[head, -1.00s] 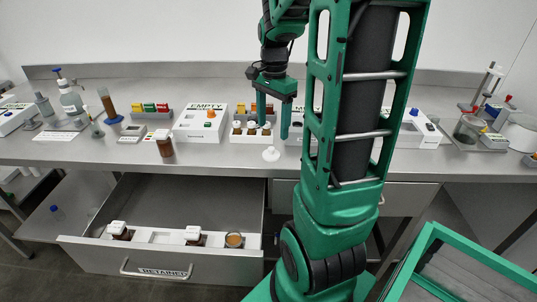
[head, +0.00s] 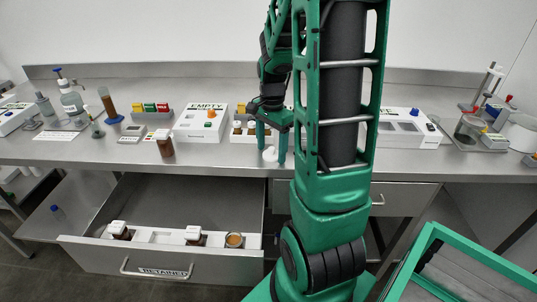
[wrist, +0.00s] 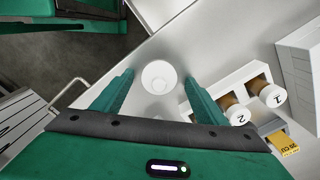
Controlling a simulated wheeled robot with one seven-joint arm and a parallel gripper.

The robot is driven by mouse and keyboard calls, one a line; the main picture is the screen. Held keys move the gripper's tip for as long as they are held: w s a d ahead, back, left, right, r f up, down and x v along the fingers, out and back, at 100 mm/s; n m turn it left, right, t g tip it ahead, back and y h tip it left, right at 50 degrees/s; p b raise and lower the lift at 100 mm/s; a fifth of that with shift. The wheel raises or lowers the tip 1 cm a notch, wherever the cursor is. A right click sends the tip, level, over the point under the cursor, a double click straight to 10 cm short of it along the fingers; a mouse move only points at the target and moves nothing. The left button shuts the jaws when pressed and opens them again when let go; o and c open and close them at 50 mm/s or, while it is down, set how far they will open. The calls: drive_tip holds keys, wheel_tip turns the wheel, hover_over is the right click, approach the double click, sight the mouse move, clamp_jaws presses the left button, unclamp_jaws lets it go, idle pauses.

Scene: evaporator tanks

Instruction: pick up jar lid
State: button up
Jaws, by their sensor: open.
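The jar lid (head: 270,154) is a small white round lid with a knob. It sits on the steel bench near the front edge, and in the wrist view the lid (wrist: 159,77) lies between and slightly beyond the fingertips. My gripper (head: 271,158) points down over it. In the wrist view my gripper (wrist: 158,82) is open, one green finger on each side, with visible gaps to the lid. The heights of the fingertips against the lid are hard to tell. An uncapped jar with amber contents (head: 234,240) stands in the open drawer.
A white rack with white-capped bottles (wrist: 228,92) stands close to the right finger. A brown bottle (head: 165,143) stands to the left on the bench. The open drawer (head: 90,254) juts out below the bench. A green-framed cart (head: 432,236) stands at lower right.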

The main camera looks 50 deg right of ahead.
drive_tip(key=shift+c, duration=0.2)
drive_tip(key=c, duration=1.1)
drive_tip(key=shift+o, duration=0.2)
drive_tip(key=shift+r, duration=0.1)
